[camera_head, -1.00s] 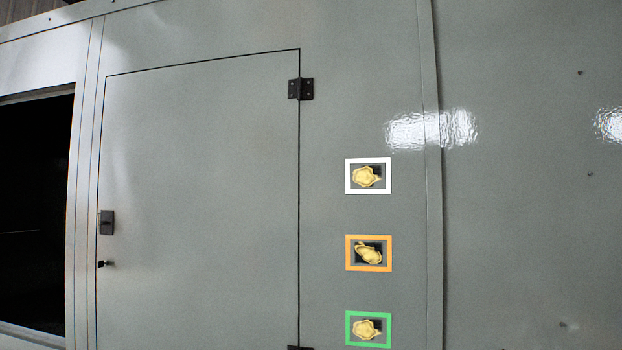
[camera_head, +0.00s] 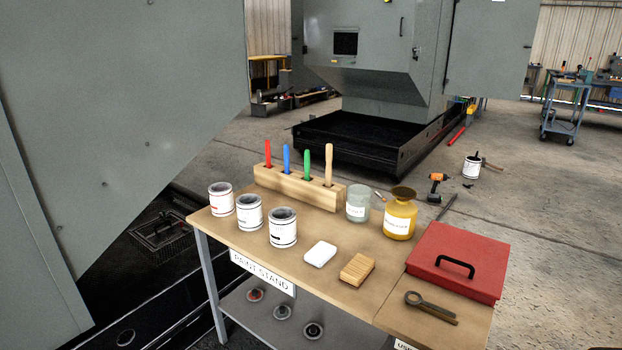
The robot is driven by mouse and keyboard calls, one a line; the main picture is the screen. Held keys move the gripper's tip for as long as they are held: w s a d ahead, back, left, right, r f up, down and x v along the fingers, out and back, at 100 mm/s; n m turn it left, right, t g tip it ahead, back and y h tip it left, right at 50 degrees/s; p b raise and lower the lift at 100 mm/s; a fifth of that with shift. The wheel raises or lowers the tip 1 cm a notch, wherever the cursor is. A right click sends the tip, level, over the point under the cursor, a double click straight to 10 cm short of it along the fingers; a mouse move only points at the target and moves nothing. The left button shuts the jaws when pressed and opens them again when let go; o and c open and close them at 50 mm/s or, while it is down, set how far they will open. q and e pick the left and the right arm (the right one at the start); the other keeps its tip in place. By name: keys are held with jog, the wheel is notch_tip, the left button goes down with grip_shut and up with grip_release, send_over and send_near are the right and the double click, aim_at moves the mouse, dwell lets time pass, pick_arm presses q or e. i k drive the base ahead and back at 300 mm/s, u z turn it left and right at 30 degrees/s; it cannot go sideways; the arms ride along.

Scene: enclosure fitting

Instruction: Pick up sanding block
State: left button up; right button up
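A tan, wood-coloured block with grooved lines (camera_head: 357,270), which looks like the sanding block, lies on the paint stand's wooden top (camera_head: 310,282) near its front edge. A smaller white block (camera_head: 320,254) lies just to its left, apart from it. Nothing covers either block. Neither of my grippers shows in the head view.
Three paint cans (camera_head: 283,228) stand left of the blocks. A wooden rack (camera_head: 300,188) with coloured handles, a glass jar (camera_head: 357,204) and a yellow bottle (camera_head: 400,213) stand behind. A red case (camera_head: 458,262) and a dark tool (camera_head: 431,308) lie right.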

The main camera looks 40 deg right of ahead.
aim_at(356, 272)
jog(key=z, duration=0.65)
jog(key=i, duration=0.85)
jog(key=z, duration=2.35)
